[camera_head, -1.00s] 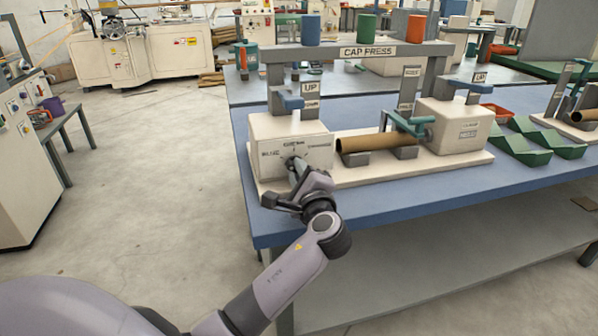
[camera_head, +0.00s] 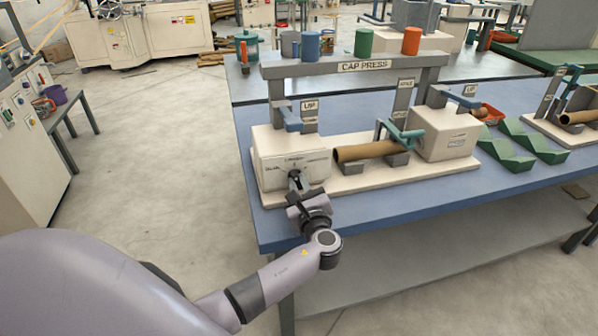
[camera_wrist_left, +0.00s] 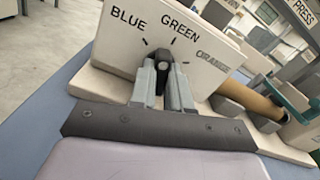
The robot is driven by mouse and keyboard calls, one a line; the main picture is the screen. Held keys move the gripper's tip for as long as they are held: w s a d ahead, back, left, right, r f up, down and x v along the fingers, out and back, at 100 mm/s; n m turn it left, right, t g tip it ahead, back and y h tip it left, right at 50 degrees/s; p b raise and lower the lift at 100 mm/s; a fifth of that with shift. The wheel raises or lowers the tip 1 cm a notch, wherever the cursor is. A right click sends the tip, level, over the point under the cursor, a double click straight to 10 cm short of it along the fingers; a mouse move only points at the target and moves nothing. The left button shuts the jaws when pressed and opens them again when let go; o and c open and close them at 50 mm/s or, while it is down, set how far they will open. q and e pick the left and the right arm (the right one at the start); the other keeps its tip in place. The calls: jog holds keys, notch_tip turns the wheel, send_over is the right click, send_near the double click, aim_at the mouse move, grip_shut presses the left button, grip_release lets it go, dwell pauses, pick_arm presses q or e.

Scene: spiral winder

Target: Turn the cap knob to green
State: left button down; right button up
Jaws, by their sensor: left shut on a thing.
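The dark cap knob (camera_wrist_left: 162,59) sits on the white front face of the left box (camera_head: 270,170) of the cap press. It also shows in the head view (camera_head: 294,175). In the wrist view the face reads BLUE, GREEN and ORANGE around the knob, each with a tick mark. My left gripper (camera_head: 296,184) is at this face, its two grey fingers (camera_wrist_left: 163,72) shut on the knob from both sides. The knob's upper end lies near the space between the BLUE and GREEN ticks; its exact pointing is hard to tell. My right gripper is not in view.
A brown tube (camera_head: 365,151) lies on supports right of the box, with a teal clamp (camera_head: 402,136) by it. The press frame (camera_head: 345,66) stands behind, with blue, green and orange cylinders on top. Blue table (camera_head: 262,222) is bare along its front edge.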

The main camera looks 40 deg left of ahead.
pick_arm(q)
jog(key=shift+m+p, duration=1.45)
jog(key=shift+m, duration=0.25)
jog(key=c, duration=1.1)
grip_release()
jog(key=shift+d, duration=0.1)
jog(key=v, duration=0.7)
jog(key=shift+s, duration=0.1)
